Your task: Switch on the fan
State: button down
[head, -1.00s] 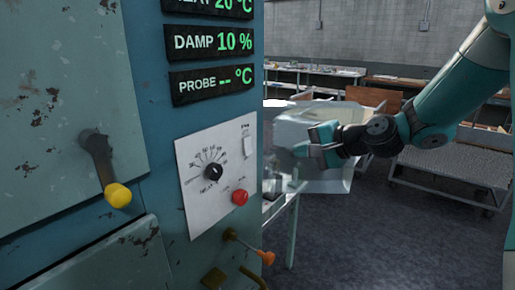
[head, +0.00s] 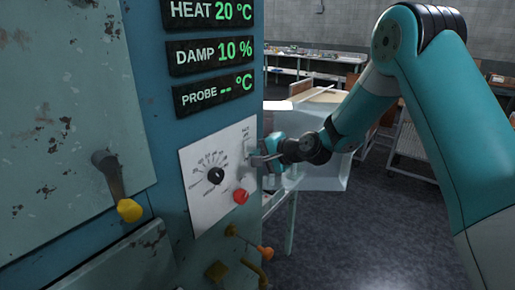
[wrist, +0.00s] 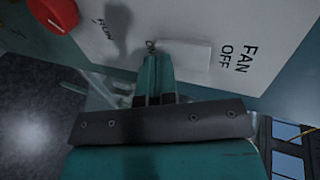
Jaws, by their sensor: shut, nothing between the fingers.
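The fan switch is a white rocker (wrist: 185,53) on the white control panel (head: 203,208), beside the printed words FAN and OFF in the wrist view. In the head view it is mostly hidden by my gripper (head: 256,158). My gripper is shut and empty. In the wrist view its closed fingertips (wrist: 152,52) are at the edge of the rocker, close to the panel face. I cannot tell whether they touch it.
A yellow-knobbed lever (head: 128,209) and an orange-tipped lever (head: 263,252) stick out. A clear box (head: 325,175) stands behind my gripper.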

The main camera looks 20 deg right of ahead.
jog(key=shift+w+a, duration=0.1)
dwell(0.3)
jog(key=shift+w+a+f+t+b, duration=0.15)
jog(key=shift+t+b, duration=0.15)
jog(key=shift+b, duration=0.55)
jog(key=shift+r+p, duration=0.6)
jog(key=shift+r, duration=0.35)
